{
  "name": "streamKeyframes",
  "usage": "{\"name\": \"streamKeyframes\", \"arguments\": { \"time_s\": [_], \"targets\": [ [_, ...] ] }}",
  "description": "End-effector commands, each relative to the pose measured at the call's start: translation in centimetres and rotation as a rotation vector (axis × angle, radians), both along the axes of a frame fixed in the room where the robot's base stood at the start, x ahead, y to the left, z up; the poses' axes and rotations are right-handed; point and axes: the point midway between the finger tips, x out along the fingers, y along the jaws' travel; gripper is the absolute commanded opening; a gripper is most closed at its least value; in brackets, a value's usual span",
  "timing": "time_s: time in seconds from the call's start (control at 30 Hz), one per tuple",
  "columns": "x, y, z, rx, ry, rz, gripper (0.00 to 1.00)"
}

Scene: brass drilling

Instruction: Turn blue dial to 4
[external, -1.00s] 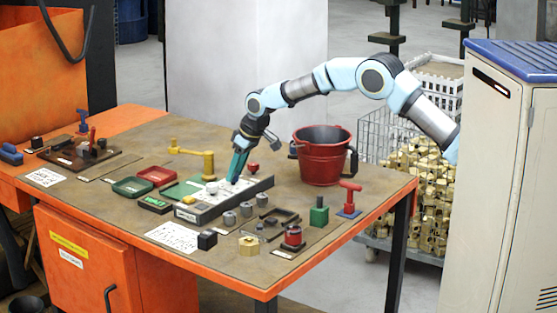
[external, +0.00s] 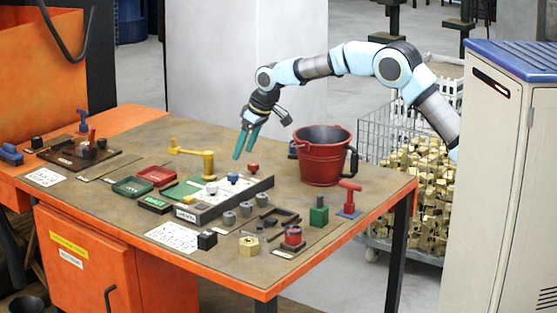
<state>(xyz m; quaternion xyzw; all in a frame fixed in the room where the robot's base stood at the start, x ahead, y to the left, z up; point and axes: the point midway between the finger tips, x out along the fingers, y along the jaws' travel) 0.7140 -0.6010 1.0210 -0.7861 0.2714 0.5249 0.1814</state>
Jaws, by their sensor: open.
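The blue dial (external: 233,178) is a small blue knob on the sloped panel (external: 228,204), toward its far right end. Its number marks are too small to read. My gripper (external: 244,144) has two green fingers, spread apart and empty. It points down and hangs above the panel, apart from the blue dial.
A red bucket (external: 324,165) stands right of my gripper. Several grey knobs (external: 229,218), a green block (external: 319,213) and a red valve-like piece (external: 350,192) stand in front and at right. Free air surrounds the gripper.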

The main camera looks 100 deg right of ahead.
Motion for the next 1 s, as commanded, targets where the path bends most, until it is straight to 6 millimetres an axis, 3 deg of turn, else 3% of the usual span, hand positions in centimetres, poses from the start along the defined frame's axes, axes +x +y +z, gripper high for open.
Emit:
{"name": "streamKeyframes", "arguments": {
  "time_s": [0.23,0.77,1.0],
  "targets": [
    [-0.8,0.6,2.4,0.000,0.000,0.000,0.70],
    [-0.8,0.7,3.4,0.003,0.008,-0.048,0.70],
    [-0.4,0.9,3.0,0.001,0.003,-0.116,0.70]
  ]
}}
